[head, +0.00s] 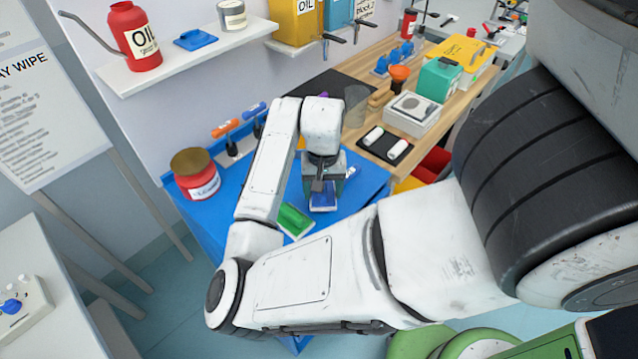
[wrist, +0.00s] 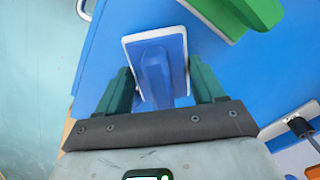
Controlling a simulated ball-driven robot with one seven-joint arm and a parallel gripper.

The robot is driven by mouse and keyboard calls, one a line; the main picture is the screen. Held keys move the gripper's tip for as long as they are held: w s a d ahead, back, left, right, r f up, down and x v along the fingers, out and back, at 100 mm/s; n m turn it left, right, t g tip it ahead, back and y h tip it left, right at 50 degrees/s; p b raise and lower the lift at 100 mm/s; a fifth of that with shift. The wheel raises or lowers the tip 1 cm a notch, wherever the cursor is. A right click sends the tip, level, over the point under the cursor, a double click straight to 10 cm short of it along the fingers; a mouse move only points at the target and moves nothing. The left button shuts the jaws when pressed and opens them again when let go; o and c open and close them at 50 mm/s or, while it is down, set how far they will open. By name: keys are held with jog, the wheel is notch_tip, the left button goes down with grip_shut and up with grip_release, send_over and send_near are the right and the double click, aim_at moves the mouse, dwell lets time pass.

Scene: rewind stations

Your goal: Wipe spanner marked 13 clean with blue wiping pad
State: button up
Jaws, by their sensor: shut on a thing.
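The blue wiping pad (wrist: 155,50) has a white pad edge and a raised blue handle, and lies over the blue mat in the wrist view. It also shows below my wrist in the head view (head: 323,200). My gripper (wrist: 160,78) is shut on it, with a dark green finger on either side of the handle. In the head view my gripper (head: 322,186) is over the blue bench top. I cannot tell whether the pad touches the surface. I cannot make out a spanner marked 13 in either view.
A green pad (head: 295,220) lies close beside the blue one. A red jar (head: 196,176) stands at the mat's left, near orange- and blue-handled tools (head: 226,128). A black tray with white rolls (head: 386,146) is to the right. A shelf (head: 180,62) hangs behind.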

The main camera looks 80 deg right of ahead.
jog(key=shift+s+a+r, duration=0.1)
jog(key=shift+s+a, duration=0.5)
jog(key=shift+s, duration=0.35)
jog(key=shift+w+d+p, duration=0.3)
jog(key=shift+w+d, duration=0.25)
jog(key=shift+w, duration=0.35)
jog(key=shift+w+d, duration=0.55)
jog(key=shift+w, duration=0.25)
jog(key=shift+s+a+f+p, duration=0.15)
jog(key=shift+s+a, duration=0.2)
jog(key=shift+s, duration=0.15)
jog(key=shift+s+a+f+p, duration=0.15)
jog(key=shift+s+a, duration=0.15)
jog(key=shift+s, duration=0.2)
jog(key=shift+s+a+r, duration=0.15)
jog(key=shift+s+a, duration=0.35)
jog(key=shift+s, duration=0.25)
notch_tip(320, 180, up, 3)
jog(key=p, duration=0.2)
jog(key=shift+p, duration=0.35)
jog(key=shift+w+r, duration=0.1)
jog(key=shift+r, duration=1.95)
